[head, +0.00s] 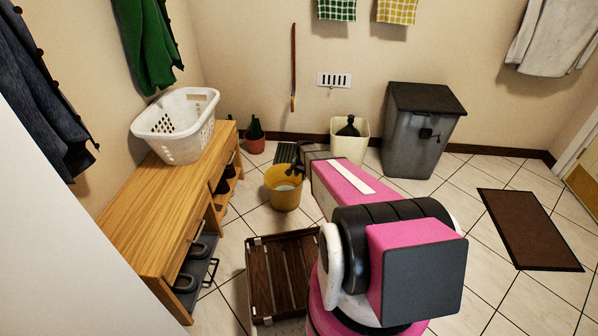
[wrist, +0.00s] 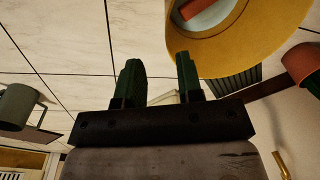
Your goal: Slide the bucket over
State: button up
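The yellow bucket (head: 284,197) stands upright on the tiled floor right of the wooden bench in the head view. Its inside looks pale. My gripper (head: 297,160) is at its back right rim, seen small and dark there. In the wrist view the bucket (wrist: 230,58) fills the upper right, with a reddish piece inside. My gripper (wrist: 157,72) shows two dark green fingers spread apart, with floor between them. The right finger overlaps the bucket's edge in that view; I cannot tell whether it touches.
A slatted wooden crate (head: 284,270) stands in front of the bucket. The bench (head: 150,215) bounds the left, carrying a white basket (head: 180,125). A cream bin (head: 350,145), a terracotta pot (head: 255,146) and a grey bin (head: 415,135) stand behind. Floor at right is mostly open.

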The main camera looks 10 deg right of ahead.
aim_at(299, 190)
jog(key=w+f, duration=0.1)
jog(key=w, duration=0.1)
jog(key=w+f, duration=0.1)
jog(key=shift+d+f+m, duration=0.25)
jog(key=shift+f+m, duration=0.05)
jog(key=shift+m, duration=0.1)
jog(key=f, duration=1)
jog(key=shift+w+a+f, duration=0.35)
jog(key=shift+w+a, duration=0.05)
grip_shut()
dwell(1.0)
